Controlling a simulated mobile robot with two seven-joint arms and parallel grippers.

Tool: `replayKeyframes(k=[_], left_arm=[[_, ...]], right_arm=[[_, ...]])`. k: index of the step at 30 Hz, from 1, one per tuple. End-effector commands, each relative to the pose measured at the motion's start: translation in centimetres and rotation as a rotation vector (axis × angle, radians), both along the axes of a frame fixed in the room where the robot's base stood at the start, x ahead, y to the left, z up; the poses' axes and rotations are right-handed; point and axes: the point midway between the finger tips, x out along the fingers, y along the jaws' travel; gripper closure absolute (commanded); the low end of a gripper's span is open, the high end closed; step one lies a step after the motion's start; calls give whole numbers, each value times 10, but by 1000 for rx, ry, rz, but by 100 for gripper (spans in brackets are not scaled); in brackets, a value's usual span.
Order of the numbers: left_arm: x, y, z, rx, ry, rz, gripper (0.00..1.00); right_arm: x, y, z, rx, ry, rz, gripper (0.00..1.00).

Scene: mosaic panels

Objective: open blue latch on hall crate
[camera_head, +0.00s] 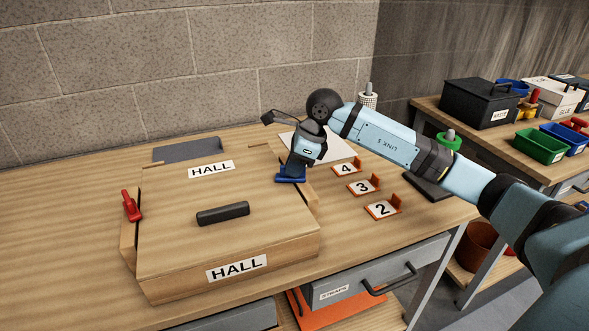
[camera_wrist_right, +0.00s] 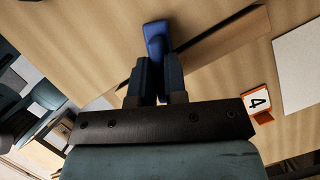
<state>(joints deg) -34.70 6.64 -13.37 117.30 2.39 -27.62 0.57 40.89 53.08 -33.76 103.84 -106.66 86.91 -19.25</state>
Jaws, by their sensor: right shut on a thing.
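The hall crate (camera_head: 170,262) is a wooden box with a closed lid, a dark handle (camera_head: 222,213) and HALL labels, standing on the workbench. The blue latch (camera_head: 291,174) sits at the crate's right side, and it also shows in the right wrist view (camera_wrist_right: 156,42). My right gripper (camera_wrist_right: 155,82) is shut on the blue latch, its fingers reaching down to it from above. In the head view my right gripper (camera_head: 295,168) partly covers the latch. A red latch (camera_head: 131,206) stands upright on the crate's left side. My left gripper is not in view.
Orange number stands 4 (camera_head: 347,167), 3 (camera_head: 363,185) and 2 (camera_head: 382,209) stand right of the crate. A white sheet (camera_head: 338,146) lies behind them. A second bench (camera_head: 500,138) at the right holds a black waste box (camera_head: 481,102) and coloured bins. The bench left of the crate is clear.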

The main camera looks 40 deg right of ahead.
Motion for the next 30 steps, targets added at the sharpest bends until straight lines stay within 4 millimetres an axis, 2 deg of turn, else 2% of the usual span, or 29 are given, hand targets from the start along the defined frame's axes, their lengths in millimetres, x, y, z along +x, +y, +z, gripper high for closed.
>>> replayKeyframes(k=[18,30], left_arm=[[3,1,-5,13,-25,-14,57],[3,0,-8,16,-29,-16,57]], right_arm=[[6,-7,0,0,-5,-563,100],[6,-10,1,1,-2,-783,100]])
